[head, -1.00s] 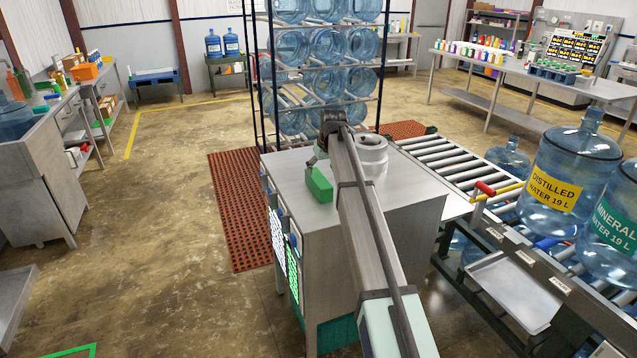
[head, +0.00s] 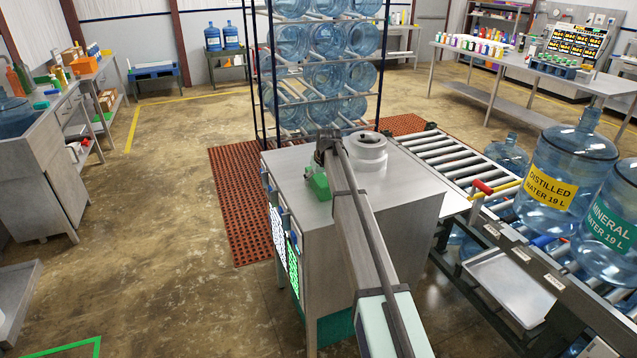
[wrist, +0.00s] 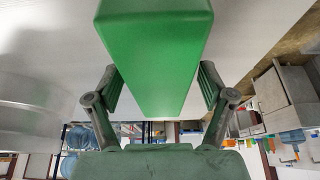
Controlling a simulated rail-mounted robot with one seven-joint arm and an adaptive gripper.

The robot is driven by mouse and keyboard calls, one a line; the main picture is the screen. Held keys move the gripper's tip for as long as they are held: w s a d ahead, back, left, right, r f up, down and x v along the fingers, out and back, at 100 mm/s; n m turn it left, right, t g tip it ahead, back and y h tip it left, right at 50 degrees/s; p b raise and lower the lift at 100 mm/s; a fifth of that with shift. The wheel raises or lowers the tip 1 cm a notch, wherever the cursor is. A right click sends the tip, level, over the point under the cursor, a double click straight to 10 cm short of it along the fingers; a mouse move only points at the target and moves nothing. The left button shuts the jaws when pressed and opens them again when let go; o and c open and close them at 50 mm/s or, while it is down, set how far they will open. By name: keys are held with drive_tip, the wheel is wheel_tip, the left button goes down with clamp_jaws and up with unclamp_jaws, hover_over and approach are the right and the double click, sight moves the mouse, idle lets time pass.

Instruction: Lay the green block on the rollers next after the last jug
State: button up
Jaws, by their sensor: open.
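The green block (head: 320,188) lies on the steel cabinet top (head: 410,190), partly covered by my gripper in the head view. In the wrist view the block (wrist: 155,55) fills the upper middle. My gripper (wrist: 160,82) is open, with one finger on each side of the block and gaps visible. The rollers (head: 440,155) run from behind the cabinet to the right. A jug labelled distilled (head: 565,170) and one labelled mineral (head: 610,225) stand upright at the right. Another clear jug (head: 508,155) stands behind them.
A round metal piece (head: 367,150) sits on the cabinet close to my arm; it shows at the left in the wrist view (wrist: 35,110). A red-handled bar (head: 490,187) is beside the rollers. A rack of jugs (head: 325,75) stands behind. The near rollers look clear.

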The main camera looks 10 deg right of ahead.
drive_tip(key=c, duration=1.5)
clamp_jaws()
drive_tip(key=shift+r, duration=0.15)
